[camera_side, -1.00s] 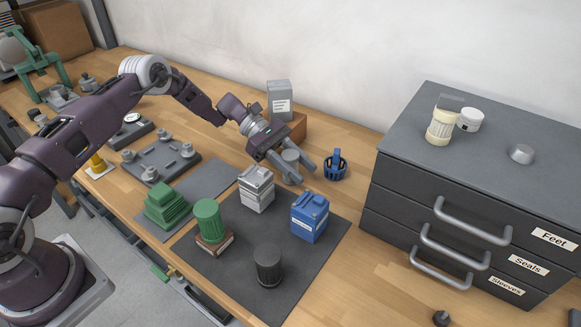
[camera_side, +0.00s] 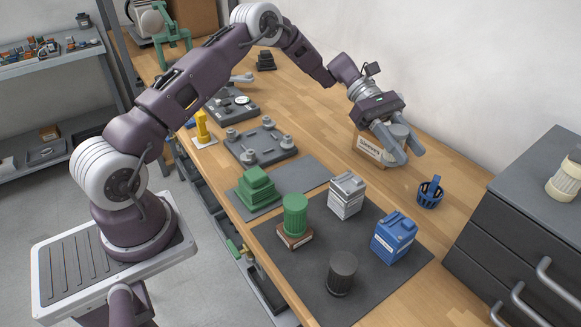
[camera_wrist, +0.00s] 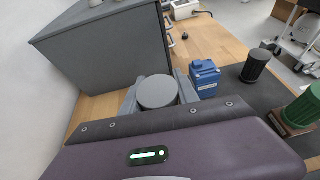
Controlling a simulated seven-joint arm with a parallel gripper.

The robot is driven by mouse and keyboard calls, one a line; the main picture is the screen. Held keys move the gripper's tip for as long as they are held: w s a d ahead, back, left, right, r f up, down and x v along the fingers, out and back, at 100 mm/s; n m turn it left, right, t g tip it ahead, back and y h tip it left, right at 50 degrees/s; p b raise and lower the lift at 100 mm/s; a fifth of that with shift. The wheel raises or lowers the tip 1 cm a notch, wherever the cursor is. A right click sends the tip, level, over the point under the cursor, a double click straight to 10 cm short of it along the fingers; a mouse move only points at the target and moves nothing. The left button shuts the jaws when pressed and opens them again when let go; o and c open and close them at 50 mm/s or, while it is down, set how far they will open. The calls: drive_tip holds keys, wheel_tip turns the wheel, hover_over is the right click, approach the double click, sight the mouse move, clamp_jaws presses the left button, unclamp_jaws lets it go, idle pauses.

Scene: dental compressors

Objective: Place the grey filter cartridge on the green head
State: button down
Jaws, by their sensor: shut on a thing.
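The grey filter cartridge (camera_side: 399,132) is a plain grey cylinder. My gripper (camera_side: 400,154) is shut on it, one finger on each side, and its round top (camera_wrist: 157,91) shows between the fingers in the wrist view. In the side view it appears raised above the bench, near the blue basket. The green head (camera_side: 257,189) looks to be the stepped, finned green block on the grey mat, left of and nearer than my gripper. Nothing sits on its top. A ribbed green cylinder (camera_side: 295,213) stands on a brown block beside it.
A silver canister (camera_side: 346,194), blue canister (camera_side: 394,237) and black cylinder (camera_side: 342,272) stand on the dark mat. A blue basket (camera_side: 430,192) and labelled cardboard box (camera_side: 368,150) are near my gripper. A dark drawer cabinet (camera_side: 520,215) stands right. A yellow part (camera_side: 202,127) stands left.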

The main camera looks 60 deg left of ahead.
wheel_tip(320, 180, up, 12)
drive_tip(key=s+a+f+m+g+y, duration=0.1)
drive_tip(key=s+f+m+g+y, duration=0.2)
drive_tip(key=s, duration=0.4)
drive_tip(key=s+a+f+m+g+y, duration=0.2)
drive_tip(key=s+m+g+y, duration=0.3)
drive_tip(key=s+m, duration=0.3)
drive_tip(key=s+a+f+m+g+y, duration=0.2)
drive_tip(key=s+f+m+g+y, duration=0.2)
drive_tip(key=s, duration=0.4)
drive_tip(key=shift+s+m+g+y, duration=0.25)
drive_tip(key=shift+m+g+y, duration=0.15)
drive_tip(key=shift+m+y, duration=0.5)
drive_tip(key=s+a+r+m+t+y, duration=0.1)
drive_tip(key=a+r+m+t+y, duration=0.3)
drive_tip(key=a+m+t+y, duration=0.4)
drive_tip(key=a+r+m+t+y, duration=0.55)
drive_tip(key=a+m, duration=0.35)
drive_tip(key=m, duration=0.2)
drive_tip(key=shift+h, duration=0.25)
drive_tip(key=f, duration=1.5)
drive_tip(key=shift+s+a+f, duration=0.1)
drive_tip(key=shift+s+f, duration=0.1)
drive_tip(key=shift+f, duration=0.1)
